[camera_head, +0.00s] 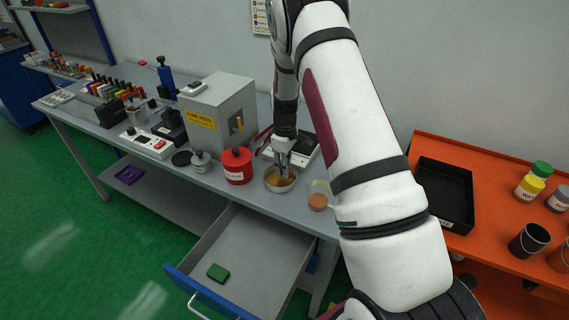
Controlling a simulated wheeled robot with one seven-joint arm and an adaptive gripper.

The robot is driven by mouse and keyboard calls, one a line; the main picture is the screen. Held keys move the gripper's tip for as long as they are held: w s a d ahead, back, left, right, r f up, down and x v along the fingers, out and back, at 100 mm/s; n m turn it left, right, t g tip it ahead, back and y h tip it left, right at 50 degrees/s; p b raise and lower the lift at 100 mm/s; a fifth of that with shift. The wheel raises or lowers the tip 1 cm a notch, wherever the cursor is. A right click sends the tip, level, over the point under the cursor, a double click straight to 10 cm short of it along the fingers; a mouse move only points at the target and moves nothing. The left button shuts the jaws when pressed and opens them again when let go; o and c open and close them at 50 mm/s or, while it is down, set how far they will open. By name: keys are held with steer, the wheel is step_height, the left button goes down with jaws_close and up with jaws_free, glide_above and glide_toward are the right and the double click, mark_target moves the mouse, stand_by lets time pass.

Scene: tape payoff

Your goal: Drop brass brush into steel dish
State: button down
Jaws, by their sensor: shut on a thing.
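The steel dish (268,184) is a small round bowl with a pale rim near the front edge of the grey bench. Its inside looks tan-brown. My gripper (283,166) points straight down over the dish, with its fingertips at or just above the rim. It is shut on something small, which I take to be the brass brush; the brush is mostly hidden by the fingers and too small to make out. I cannot tell whether it touches the dish.
A red canister (237,166) stands close left of the dish, and a clear beaker with orange-brown contents (318,200) close right. A grey fume hood box (218,115) stands behind. An open drawer (240,250) holding a green block (218,272) juts out below. An orange bench is at right.

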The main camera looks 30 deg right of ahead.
steer(key=c, duration=1.3)
jaws_free()
steer(key=shift+c, duration=0.2)
steer(key=shift+r, duration=0.1)
step_height(320, 180, up, 12)
